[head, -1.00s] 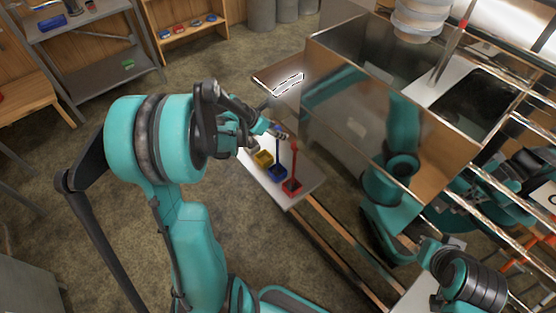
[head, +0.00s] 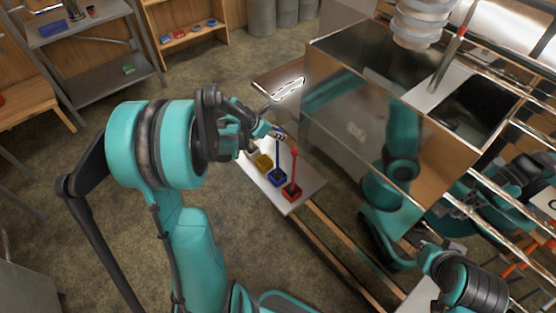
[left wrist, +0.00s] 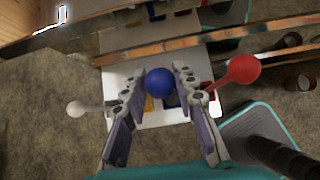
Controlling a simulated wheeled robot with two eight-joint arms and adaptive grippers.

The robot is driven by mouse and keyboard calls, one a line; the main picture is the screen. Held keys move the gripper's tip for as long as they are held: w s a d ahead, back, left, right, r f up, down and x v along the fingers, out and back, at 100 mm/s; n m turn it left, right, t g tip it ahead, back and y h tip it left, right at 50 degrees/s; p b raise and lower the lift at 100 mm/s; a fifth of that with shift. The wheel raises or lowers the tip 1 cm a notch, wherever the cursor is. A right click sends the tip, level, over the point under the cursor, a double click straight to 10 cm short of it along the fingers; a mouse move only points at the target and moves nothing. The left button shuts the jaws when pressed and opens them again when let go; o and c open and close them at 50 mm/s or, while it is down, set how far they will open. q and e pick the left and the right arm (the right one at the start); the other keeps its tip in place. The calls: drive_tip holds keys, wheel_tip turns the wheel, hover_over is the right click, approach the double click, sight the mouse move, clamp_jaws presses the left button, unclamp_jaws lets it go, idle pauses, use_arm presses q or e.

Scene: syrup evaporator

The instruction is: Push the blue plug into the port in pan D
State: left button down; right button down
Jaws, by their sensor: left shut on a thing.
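The blue plug (head: 278,160) stands upright in its blue base, and its round blue knob (left wrist: 160,82) shows in the left wrist view. My left gripper (head: 281,133) is at the top of the plug, shut on the knob, with one finger on each side in the left wrist view (left wrist: 158,84). The metal pan (head: 350,125) stands just to the right of the gripper. I see no port or letter D on it. My right gripper (head: 430,248) is at the lower right, small and dark, and its jaws cannot be made out.
The blue plug's base stands on a white board (head: 306,184) between a red plug (head: 294,173) and a yellow base (head: 263,161). The red knob (left wrist: 241,70) is close to my left fingers. Shelves stand behind.

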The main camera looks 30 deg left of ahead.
use_arm(q)
wheel_tip(320, 180, up, 6)
drive_tip(key=p, duration=0.4)
drive_tip(key=shift+r, duration=0.1)
